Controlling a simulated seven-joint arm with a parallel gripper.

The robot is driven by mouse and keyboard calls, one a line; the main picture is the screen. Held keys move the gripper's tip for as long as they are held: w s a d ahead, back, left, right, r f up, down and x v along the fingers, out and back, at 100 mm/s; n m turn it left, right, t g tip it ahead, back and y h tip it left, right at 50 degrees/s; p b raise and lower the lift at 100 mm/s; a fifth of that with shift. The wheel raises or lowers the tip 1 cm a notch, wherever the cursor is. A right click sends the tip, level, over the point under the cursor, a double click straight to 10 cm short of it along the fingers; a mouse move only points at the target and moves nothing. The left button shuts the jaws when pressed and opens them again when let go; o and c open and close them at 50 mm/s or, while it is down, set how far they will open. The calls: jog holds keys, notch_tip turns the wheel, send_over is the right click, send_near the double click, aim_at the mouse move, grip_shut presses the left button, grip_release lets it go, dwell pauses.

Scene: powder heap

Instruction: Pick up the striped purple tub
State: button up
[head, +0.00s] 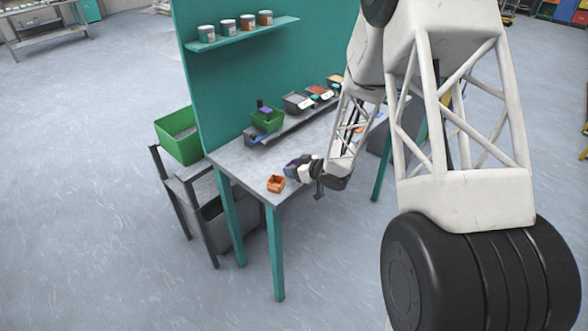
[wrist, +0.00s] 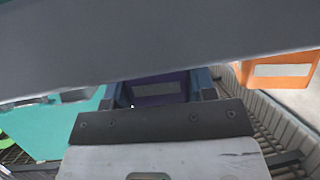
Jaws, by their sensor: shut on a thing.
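A dark purple tub (wrist: 158,88) with a pale grey patch on its face sits between the blue fingers of my gripper (wrist: 166,97) in the wrist view. My gripper (head: 291,167) is shut on it. In the head view they are small and dark, low over the front left part of the bench; the tub is mostly hidden by the fingers there. I cannot tell whether the tub touches the bench top. A wide grey bar across the top of the wrist view hides part of the tub.
An orange tub (head: 276,184) stands on the grey bench top (head: 238,160) close left of my gripper; an orange tub also shows in the wrist view (wrist: 277,70). A green bin (head: 267,121) and other bins line the bench's back. A shelf (head: 240,34) with several jars hangs above.

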jog(key=shift+r, duration=0.1)
jog(key=shift+r, duration=1.75)
jog(key=s+d+r, duration=0.1)
jog(key=s+d, duration=0.1)
jog(key=s, duration=1.3)
jog(key=shift+s+d, duration=0.35)
jog(key=shift+d, duration=0.05)
jog(key=shift+r, duration=0.1)
jog(key=w+a+r+n+g, duration=0.1)
jog(key=w+a+r, duration=0.3)
jog(key=w, duration=0.6)
jog(key=w+a+r+n+g+y, duration=0.1)
jog(key=w+a+r, duration=0.3)
jog(key=w+r, duration=0.4)
jog(key=w+a+r+n+g+y, duration=0.1)
jog(key=w+a+r, duration=0.3)
jog(key=w, duration=0.9)
notch_tip(320, 180, up, 3)
jog(key=shift+w+a+r+n+g, duration=0.1)
jog(key=shift+w+a+n+g, duration=0.2)
jog(key=shift+n+g, duration=0.2)
jog(key=shift+d+f, duration=0.1)
jog(key=shift+f, duration=0.2)
